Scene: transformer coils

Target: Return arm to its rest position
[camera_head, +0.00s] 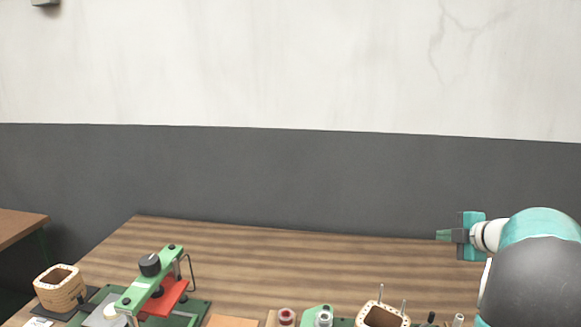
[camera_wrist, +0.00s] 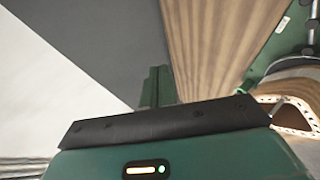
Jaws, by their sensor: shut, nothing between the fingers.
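My gripper (camera_head: 443,236) is at the right in the head view, at the end of my teal and grey arm. It points left, above the wooden table (camera_head: 230,245), and touches nothing. Its fingers are shut and empty. In the wrist view, the gripper fingers (camera_wrist: 157,85) show as a green shape beyond the dark edge of the gripper body. The wall and the table show behind them.
A wooden coil form (camera_head: 60,288) stands at the left. A green clamp fixture (camera_head: 150,285) with a red part is to its right. Another coil form (camera_head: 383,315) with upright pins is near the bottom edge and shows in the wrist view (camera_wrist: 292,113). The table's back is clear.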

